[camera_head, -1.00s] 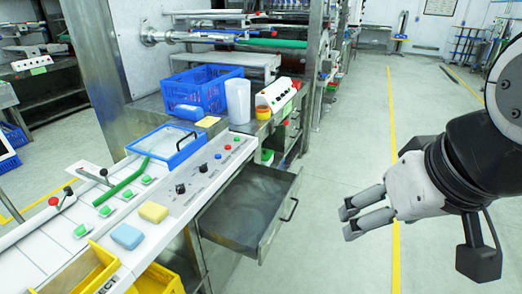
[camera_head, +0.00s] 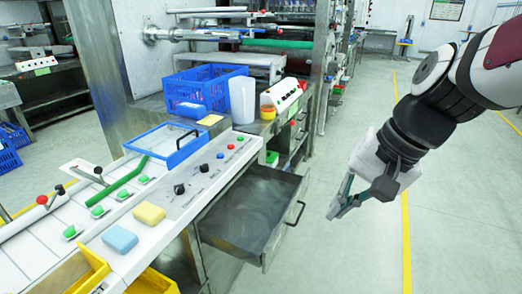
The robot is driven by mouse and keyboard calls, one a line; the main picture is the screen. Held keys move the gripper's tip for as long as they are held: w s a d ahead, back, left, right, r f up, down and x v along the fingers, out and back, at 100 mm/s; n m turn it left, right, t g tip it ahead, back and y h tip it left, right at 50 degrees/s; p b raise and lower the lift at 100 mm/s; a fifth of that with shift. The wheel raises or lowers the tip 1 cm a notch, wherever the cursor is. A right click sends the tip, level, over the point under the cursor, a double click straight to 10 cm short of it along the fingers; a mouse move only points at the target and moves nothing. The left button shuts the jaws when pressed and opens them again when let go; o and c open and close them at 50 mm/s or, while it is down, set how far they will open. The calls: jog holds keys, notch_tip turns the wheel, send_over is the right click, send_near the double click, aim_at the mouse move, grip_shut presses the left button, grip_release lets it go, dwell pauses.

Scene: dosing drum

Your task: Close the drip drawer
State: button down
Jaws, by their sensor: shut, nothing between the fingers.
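The drip drawer (camera_head: 248,214) is a grey metal drawer pulled out from the machine's side, below the control panel. Its inside shows empty. A dark bar handle (camera_head: 294,213) is on its front face, at the right. My gripper (camera_head: 338,211) is to the right of the drawer front, a short way from the handle and apart from it in the picture. Its fingers are together with nothing between them, pointing down and left.
The control panel (camera_head: 196,178) with knobs and buttons lies above the drawer. A blue sponge (camera_head: 120,239) and a yellow sponge (camera_head: 149,213) sit on its near end. A blue crate (camera_head: 208,88) and a white container (camera_head: 242,101) stand behind. The floor at the right is clear.

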jog(key=w+d+f+m+y+b, duration=0.1)
jog(key=w+f+m+y+b, duration=0.15)
jog(key=w+f+m, duration=0.45)
jog(key=w+d+f+m+y+b, duration=0.15)
jog(key=w+f+b, duration=0.25)
jog(key=w+f, duration=0.65)
jog(key=m+t+b, duration=0.2)
jog(key=m+b, duration=0.3)
jog(key=m, duration=0.4)
send_near(282, 235)
jog(key=shift+y, duration=0.3)
jog(key=shift+b+x, duration=0.7)
jog(key=shift+x, duration=1.5)
jog(key=shift+s+a, duration=0.1)
jog(key=w+a+b, duration=0.1)
jog(key=w+a, duration=0.3)
jog(key=a, duration=0.4)
jog(key=w+a+b, duration=0.2)
jog(key=w+a, duration=0.3)
jog(key=a, duration=0.3)
jog(key=w+a+b, duration=0.2)
jog(key=w+a, duration=0.2)
jog(key=a, duration=0.4)
jog(key=shift+w+r, duration=0.1)
jog(key=shift+w, duration=0.3)
